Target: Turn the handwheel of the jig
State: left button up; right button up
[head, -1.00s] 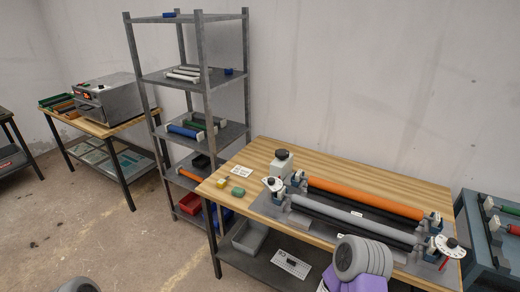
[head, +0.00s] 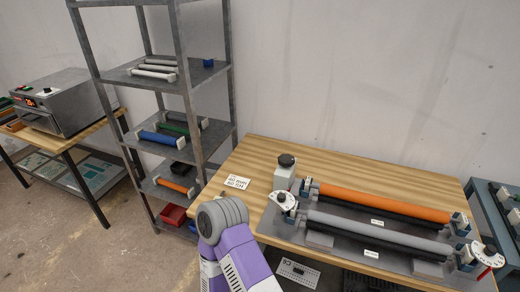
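The jig (head: 320,241) lies on the wooden bench, a grey plate bearing an orange roller (head: 385,204) behind and a grey roller (head: 375,233) in front, with dark rollers beside them. A white, wheel-like disc with a dark knob (head: 284,200) is at the jig's left end. A similar white disc with red marks (head: 487,255) is at its right end. I cannot tell which of these is the handwheel. Neither gripper shows. A purple and grey arm link of mine rises from the bottom, left of the jig and apart from it in the picture.
The wooden bench (head: 262,160) is clear along its back left. A white bottle-like block with a black cap (head: 285,172) stands behind the left disc, and a printed card (head: 236,182) lies to its left. A metal shelf (head: 190,138) stands left. A blue-grey cart (head: 482,192) is at right.

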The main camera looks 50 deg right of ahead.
aim_at(285, 160)
jog(key=z, duration=0.55)
jog(key=i, duration=0.9)
jog(key=z, duration=0.8)
